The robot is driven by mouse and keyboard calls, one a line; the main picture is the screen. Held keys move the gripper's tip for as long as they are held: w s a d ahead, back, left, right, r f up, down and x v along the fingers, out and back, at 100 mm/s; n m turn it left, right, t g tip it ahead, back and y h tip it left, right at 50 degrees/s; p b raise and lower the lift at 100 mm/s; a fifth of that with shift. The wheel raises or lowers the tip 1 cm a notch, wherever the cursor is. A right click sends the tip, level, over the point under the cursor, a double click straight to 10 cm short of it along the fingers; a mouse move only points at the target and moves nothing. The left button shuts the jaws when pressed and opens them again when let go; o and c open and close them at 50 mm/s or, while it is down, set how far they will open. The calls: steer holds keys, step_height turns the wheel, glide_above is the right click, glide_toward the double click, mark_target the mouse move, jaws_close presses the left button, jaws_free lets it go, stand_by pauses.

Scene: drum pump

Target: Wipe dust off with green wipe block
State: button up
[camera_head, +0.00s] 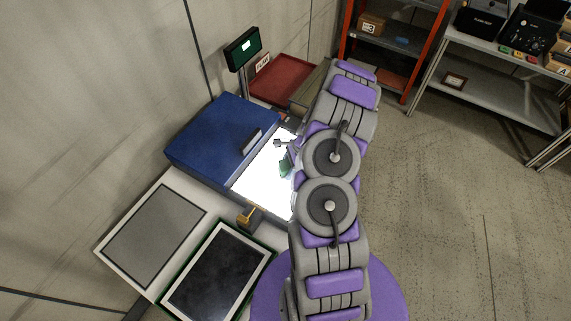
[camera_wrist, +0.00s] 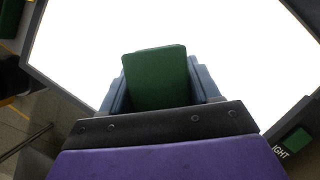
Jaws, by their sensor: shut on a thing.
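The green wipe block (camera_wrist: 156,78) stands between the two blue-grey fingers of my gripper (camera_wrist: 160,88) in the wrist view, and the gripper is shut on it. In the head view the green block (camera_head: 285,168) shows as a small patch beside my arm, over the right part of a bright white lit panel (camera_head: 262,172). The panel also fills most of the wrist view (camera_wrist: 240,50), with a dark frame around it. I cannot tell whether the block touches the panel. No dust can be made out on the glaring surface.
A blue box (camera_head: 215,135) adjoins the panel on the left. A grey-topped plate (camera_head: 155,235) and a dark framed tray (camera_head: 217,275) lie in front. A red tray (camera_head: 283,80) and a small display (camera_head: 243,48) stand behind. Shelves (camera_head: 500,75) are at the back right, with open floor before them.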

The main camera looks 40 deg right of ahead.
mark_target(257, 165)
steer(key=shift+s+d+r+p, duration=0.1)
steer(key=shift+s+d+p, duration=0.25)
steer(key=shift+s, duration=0.25)
steer(key=shift+s+d+r+p, duration=0.1)
steer(key=shift+s+d+p, duration=0.15)
steer(key=shift+s, duration=0.3)
steer(key=shift+s+a+f+p, duration=0.1)
steer(key=shift+s+a+p, duration=0.1)
steer(key=shift+a, duration=0.35)
steer(key=shift+s+a+f+p, duration=0.1)
steer(key=shift+s+a, duration=0.1)
steer(key=shift+a, duration=0.3)
steer(key=shift+w+a+f, duration=0.1)
steer(key=shift+w+a, duration=0.15)
steer(key=shift+w, duration=0.2)
steer(key=shift+w+a, duration=0.2)
steer(key=shift+w, duration=0.25)
steer(key=shift+w+a+p, duration=0.25)
steer(key=shift+w+a, duration=0.45)
steer(key=shift+w, duration=1.05)
steer(key=shift+w+a+p, duration=0.25)
steer(key=shift+w+a, duration=0.45)
steer(key=shift+w, duration=1.1)
steer(key=shift+w+a+p, duration=0.25)
steer(key=shift+w+a, duration=0.45)
steer(key=shift+w, duration=1.05)
steer(key=shift+r, duration=0.2)
